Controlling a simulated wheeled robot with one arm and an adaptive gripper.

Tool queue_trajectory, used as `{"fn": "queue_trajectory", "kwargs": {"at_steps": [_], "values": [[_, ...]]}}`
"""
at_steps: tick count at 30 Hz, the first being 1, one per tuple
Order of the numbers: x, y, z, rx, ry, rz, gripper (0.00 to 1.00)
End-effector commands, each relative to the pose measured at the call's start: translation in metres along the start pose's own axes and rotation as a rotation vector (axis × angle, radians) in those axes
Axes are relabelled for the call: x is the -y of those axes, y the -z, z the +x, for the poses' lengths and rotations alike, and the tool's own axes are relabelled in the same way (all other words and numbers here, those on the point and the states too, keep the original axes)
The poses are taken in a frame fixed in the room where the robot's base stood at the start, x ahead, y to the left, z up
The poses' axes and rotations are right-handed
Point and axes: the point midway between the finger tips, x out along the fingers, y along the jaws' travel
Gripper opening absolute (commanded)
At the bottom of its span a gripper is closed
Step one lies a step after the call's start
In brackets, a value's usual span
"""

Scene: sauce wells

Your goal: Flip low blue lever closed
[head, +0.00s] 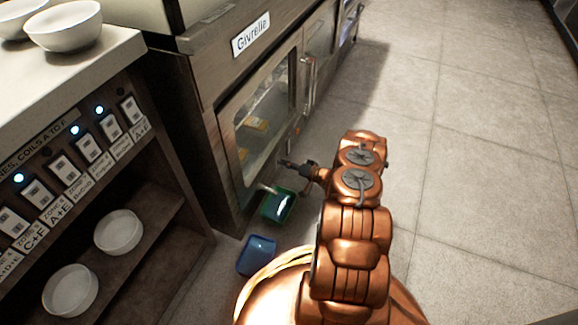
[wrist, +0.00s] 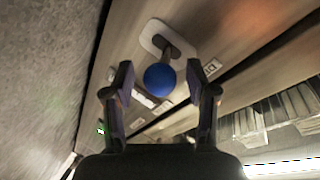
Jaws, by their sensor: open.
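The low blue lever shows in the wrist view as a round blue knob (wrist: 160,78) on a short stem. The stem comes out of a slot in a pale rounded plate (wrist: 150,36) on a wooden panel. My gripper (wrist: 157,84) is open, with one finger on each side of the knob; I cannot tell whether either finger touches it. In the head view my gripper (head: 289,164) is low at the front of the wooden cabinet (head: 222,150), and I cannot make out the lever there.
A green bin (head: 265,213) and a blue bin (head: 257,243) stand on the floor by the cabinet, below and left of my gripper. A shelf unit with switches and bowls (head: 119,232) stands at left. The tiled floor (head: 480,170) at right is clear.

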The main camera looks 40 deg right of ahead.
Motion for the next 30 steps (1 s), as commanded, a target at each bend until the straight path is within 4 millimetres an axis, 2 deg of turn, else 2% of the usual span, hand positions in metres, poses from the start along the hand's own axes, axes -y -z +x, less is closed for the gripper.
{"fn": "queue_trajectory", "kwargs": {"at_steps": [2, 18, 30], "values": [[0.0001, -0.0002, -0.0001, 0.0, 0.0, 0.0, 0.55], [0.0001, -0.0003, -0.0001, 0.001, 0.0, 0.0, 0.0], [0.002, -0.0007, 0.0011, 0.005, -0.001, -0.001, 0.0]]}}
